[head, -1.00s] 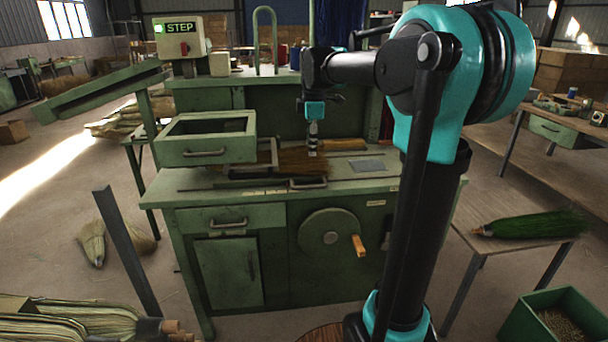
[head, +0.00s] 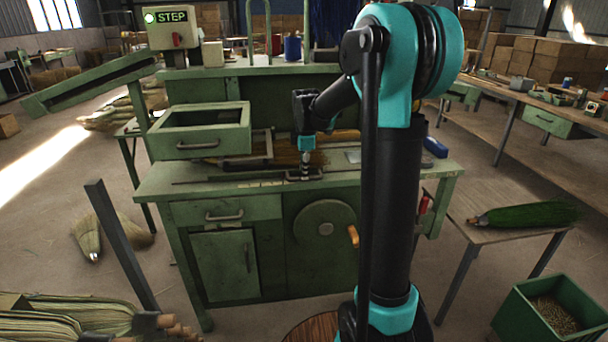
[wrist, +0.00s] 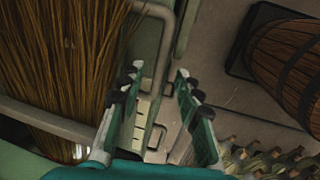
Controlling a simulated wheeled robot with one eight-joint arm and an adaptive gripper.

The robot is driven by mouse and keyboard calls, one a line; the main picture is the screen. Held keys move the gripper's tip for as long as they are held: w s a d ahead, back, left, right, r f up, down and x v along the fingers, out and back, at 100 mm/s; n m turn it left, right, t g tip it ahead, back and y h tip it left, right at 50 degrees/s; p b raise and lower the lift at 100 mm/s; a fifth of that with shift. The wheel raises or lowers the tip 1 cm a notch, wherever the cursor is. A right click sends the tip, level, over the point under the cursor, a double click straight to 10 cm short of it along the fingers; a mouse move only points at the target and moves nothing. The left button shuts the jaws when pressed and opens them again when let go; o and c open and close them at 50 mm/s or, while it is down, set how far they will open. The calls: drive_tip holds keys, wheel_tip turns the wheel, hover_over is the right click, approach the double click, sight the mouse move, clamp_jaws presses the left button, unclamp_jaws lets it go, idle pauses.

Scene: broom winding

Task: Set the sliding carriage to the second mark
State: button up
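The sliding carriage seems to be the low metal frame on the green workbench, with a bar handle (head: 305,178) at its front. Broom straw lies behind it. The handle (wrist: 152,125) also shows in the wrist view. My gripper (head: 305,168) points down at the handle. In the wrist view my gripper (wrist: 157,100) has its two fingers apart, one either side of the handle, with a gap around it. A pale strip with small marks (head: 262,183) runs along the bench's front edge. Which mark the carriage stands at is too small to tell.
A green open drawer box (head: 200,132) stands left of my gripper. A crank wheel (head: 325,222) is on the bench front. A STEP box (head: 172,27) shows a green light. A side table (head: 505,225) with a green broom stands right.

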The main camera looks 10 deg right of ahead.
drive_tip(key=shift+w+f, duration=0.2)
drive_tip(key=shift+f, duration=1.05)
drive_tip(key=shift+c, duration=0.4)
clamp_jaws()
